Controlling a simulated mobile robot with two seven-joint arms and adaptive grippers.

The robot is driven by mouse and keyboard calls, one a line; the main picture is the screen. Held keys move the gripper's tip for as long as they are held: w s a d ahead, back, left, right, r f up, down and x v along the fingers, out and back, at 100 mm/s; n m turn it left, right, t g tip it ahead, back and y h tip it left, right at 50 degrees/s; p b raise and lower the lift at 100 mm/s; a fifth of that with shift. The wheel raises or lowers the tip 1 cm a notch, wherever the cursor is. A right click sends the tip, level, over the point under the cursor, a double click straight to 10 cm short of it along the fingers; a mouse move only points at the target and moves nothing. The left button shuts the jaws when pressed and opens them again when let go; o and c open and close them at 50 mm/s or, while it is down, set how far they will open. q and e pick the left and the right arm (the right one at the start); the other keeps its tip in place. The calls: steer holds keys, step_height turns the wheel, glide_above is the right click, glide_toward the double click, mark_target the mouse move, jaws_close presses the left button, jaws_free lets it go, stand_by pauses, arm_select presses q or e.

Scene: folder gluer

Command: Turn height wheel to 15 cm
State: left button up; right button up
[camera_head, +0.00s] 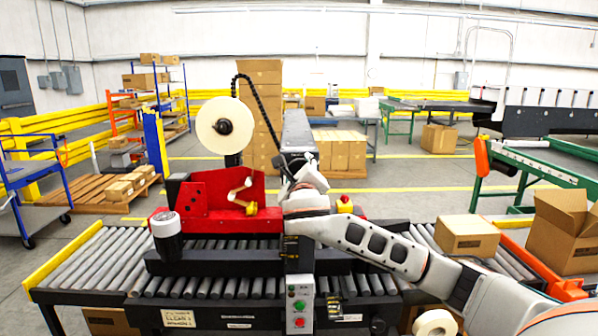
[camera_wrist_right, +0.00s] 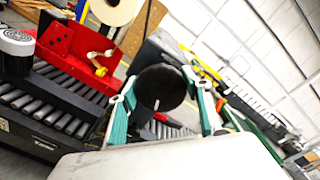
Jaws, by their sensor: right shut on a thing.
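The height wheel (camera_wrist_right: 160,88) is a black round disc with a small pale mark on its face, seen in the right wrist view. My right gripper (camera_wrist_right: 160,98) has one green-padded finger on each side of the wheel and is shut on it. No height reading is legible. My left gripper is not in view.
The red machine head (camera_head: 222,200) and a tape roll (camera_head: 224,126) are left of the column. A control box (camera_head: 300,303) with buttons is below. A closed carton (camera_head: 467,236) sits on the right rollers, beside an open box (camera_head: 562,232).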

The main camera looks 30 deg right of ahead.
steer(key=o, duration=1.1)
steer(key=v, duration=1.2)
steer(key=shift+f, duration=0.1)
